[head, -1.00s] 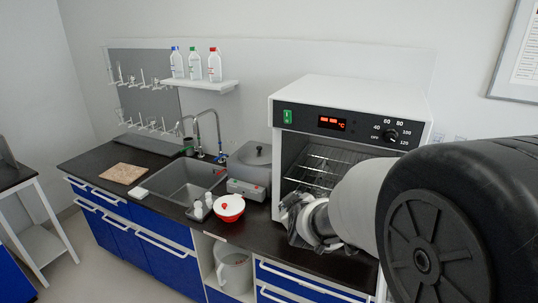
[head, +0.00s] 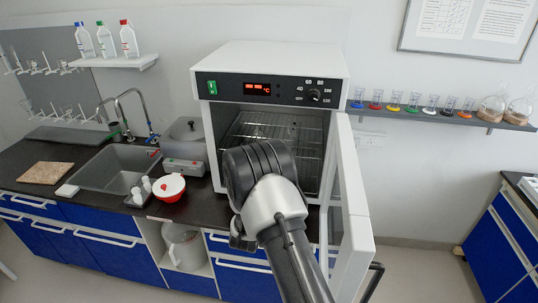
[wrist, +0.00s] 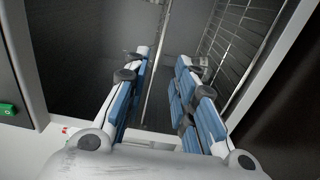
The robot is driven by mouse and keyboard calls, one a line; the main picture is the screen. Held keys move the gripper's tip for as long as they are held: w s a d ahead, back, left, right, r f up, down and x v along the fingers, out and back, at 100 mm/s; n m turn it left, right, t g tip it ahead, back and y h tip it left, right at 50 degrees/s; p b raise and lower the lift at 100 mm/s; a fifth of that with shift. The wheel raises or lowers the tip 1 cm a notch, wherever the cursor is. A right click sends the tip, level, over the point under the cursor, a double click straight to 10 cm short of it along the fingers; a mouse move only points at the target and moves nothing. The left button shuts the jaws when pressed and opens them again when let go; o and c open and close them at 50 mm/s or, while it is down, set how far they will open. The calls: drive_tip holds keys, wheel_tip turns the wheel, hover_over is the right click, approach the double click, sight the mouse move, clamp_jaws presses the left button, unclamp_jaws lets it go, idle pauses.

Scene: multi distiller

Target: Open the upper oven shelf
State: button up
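The oven (head: 275,65) stands on the counter with its door (head: 350,215) swung wide open to the right. The upper wire shelf (head: 268,128) lies level inside the chamber, and my arm hides part of its front. In the wrist view, which is turned sideways, the shelf appears nearly edge-on as a thin metal rod (wrist: 155,75) between my fingers. My gripper (wrist: 162,58) is open, with blue pads on both sides of the rod and visible gaps. I cannot tell whether the fingertips reach past it in depth. My arm hides the gripper in the head view.
Another wire rack (wrist: 236,45) shows right of my fingers in the wrist view. A grey lidded device (head: 185,145) and a red-and-white bowl (head: 169,187) stand left of the oven. The open door borders my arm's right side. Glassware fills the right wall shelf (head: 440,115).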

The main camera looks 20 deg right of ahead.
drive_tip(key=b+x, duration=0.1)
drive_tip(key=x, duration=1.2)
drive_tip(key=shift+w+d, duration=0.2)
drive_tip(key=shift+w, duration=0.1)
drive_tip(key=shift+c, duration=0.6)
clamp_jaws()
